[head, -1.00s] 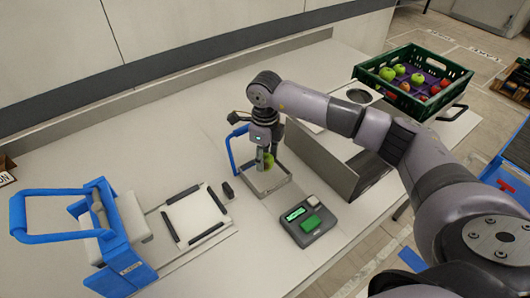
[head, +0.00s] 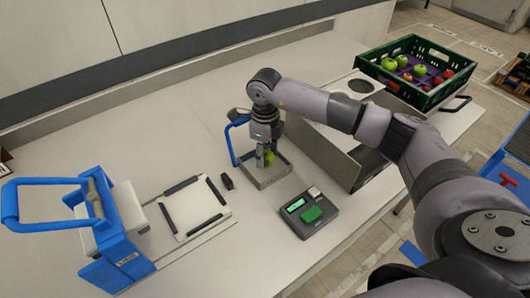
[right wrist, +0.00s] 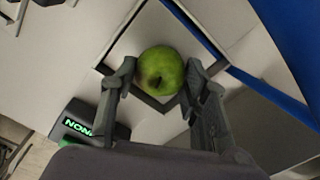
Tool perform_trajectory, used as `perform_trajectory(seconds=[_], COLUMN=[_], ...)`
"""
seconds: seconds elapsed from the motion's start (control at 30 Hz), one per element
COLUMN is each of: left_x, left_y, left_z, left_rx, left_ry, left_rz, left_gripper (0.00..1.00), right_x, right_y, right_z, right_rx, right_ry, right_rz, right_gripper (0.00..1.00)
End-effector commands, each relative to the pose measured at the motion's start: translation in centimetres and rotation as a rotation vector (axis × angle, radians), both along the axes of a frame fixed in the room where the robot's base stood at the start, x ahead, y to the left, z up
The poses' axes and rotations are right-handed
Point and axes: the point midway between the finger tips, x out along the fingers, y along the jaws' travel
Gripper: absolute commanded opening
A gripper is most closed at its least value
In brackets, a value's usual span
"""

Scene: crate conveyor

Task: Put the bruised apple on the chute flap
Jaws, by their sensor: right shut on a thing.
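A green apple (head: 269,156) sits between the fingers of my right gripper (head: 264,158), at a small square metal tray with a blue handle (head: 265,183). In the right wrist view the apple (right wrist: 160,70) has a dark mark on its near side; I cannot tell if this is a bruise or the stem hollow. The right gripper (right wrist: 160,78) is shut on it, one finger on each side, with the tray below. I cannot tell whether the apple touches the tray, or which part is the chute flap. My left gripper is out of view.
A green crate (head: 395,88) of several apples stands at the back right, beyond a grey metal panel (head: 330,155). A grey device (head: 305,213) with a green display and button is in front of the tray. A blue-handled machine (head: 122,255) stands at the left beside a white plate (head: 192,208).

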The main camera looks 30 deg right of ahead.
Motion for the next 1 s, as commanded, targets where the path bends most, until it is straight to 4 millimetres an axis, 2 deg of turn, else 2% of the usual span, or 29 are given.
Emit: perform_trajectory(seconds=[0.4, 0.73, 1.0], left_x=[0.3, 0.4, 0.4], left_y=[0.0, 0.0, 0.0], left_z=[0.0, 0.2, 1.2], left_rx=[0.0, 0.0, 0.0], left_ry=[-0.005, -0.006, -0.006], left_rz=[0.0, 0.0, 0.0], left_gripper=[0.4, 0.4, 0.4], right_x=[0.0, 0.0, 0.0], right_y=[0.0, 0.0, 0.0], right_z=[0.0, 0.2, 1.9], right_rx=[0.0, 0.0, 0.001], right_ry=[0.0, 0.0, -0.001], right_rz=[0.0, 0.0, -0.001], right_gripper=[0.65, 0.65, 0.65])
